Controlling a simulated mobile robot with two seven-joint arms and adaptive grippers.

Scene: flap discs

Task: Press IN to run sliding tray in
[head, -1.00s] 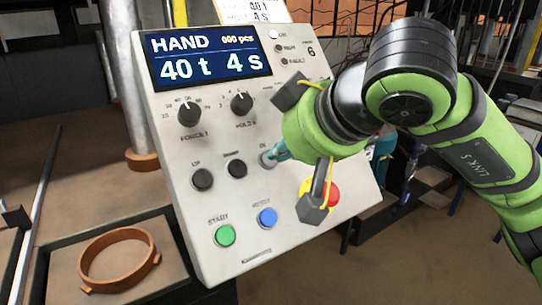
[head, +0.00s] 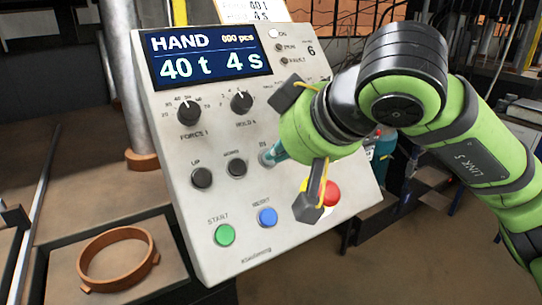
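The control panel (head: 190,245) is a tilted pale box whose display (head: 208,52) reads HAND, 40 t and 4 s. The IN button (head: 266,158) is at the right of the row with UP and a middle black button. My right gripper (head: 270,157) reaches in from the right. Its teal fingertips meet the panel at the IN button and largely cover it. The fingers look close together, but the gripper's body hides much of them; I cannot tell whether they are shut or how deep the button sits. My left gripper is not in view. The sliding tray cannot be made out for certain.
Below IN are a blue button (head: 267,217), a green START button (head: 225,235) and a red button (head: 331,193) close to my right gripper. Black knobs (head: 188,113) sit above. An orange-brown ring (head: 118,259) lies in a tray-like recess at lower left.

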